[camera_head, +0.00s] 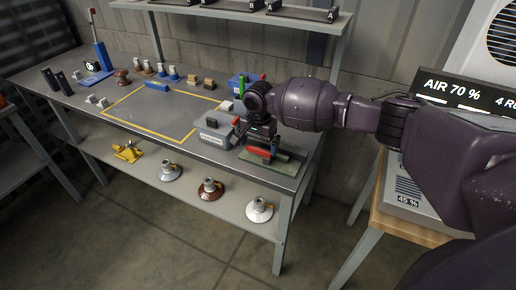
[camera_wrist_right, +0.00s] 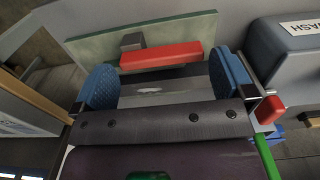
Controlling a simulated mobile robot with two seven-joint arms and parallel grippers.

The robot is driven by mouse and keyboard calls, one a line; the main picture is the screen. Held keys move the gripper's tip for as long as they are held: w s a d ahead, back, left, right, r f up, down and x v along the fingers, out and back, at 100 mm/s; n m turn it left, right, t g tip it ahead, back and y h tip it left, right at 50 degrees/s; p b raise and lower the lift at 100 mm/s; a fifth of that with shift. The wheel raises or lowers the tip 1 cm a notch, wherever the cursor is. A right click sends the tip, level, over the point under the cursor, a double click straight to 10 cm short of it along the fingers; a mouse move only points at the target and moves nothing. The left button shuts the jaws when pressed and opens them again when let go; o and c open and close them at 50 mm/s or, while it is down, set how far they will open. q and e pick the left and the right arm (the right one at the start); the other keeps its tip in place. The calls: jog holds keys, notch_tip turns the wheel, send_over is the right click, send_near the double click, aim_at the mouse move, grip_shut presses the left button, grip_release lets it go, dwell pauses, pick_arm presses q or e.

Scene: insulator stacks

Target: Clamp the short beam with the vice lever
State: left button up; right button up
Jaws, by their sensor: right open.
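The vice stands on a green plate (camera_head: 286,165) at the table's right end. Its red part (camera_head: 258,153) shows below my right gripper (camera_head: 262,136). In the wrist view, this red bar (camera_wrist_right: 160,57) lies beside a small grey block (camera_wrist_right: 133,41) on the green plate (camera_wrist_right: 190,28). My right gripper (camera_wrist_right: 165,84) is open, its blue fingertips apart on either side of a grey metal surface; I cannot tell whether they touch anything. I cannot pick out the short beam or the vice lever with certainty. My left gripper is not in view.
A grey labelled bin (camera_head: 215,137) stands close left of the vice; it also shows in the wrist view (camera_wrist_right: 290,62). The yellow-outlined table area (camera_head: 160,115) is mostly clear. Insulators (camera_head: 259,211) stand on the lower shelf.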

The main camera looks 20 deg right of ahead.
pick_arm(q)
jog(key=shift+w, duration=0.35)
pick_arm(e)
jog(key=shift+f, duration=0.85)
jog(key=c, duration=0.9)
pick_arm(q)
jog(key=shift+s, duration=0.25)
pick_arm(e)
jog(key=shift+c, duration=0.2)
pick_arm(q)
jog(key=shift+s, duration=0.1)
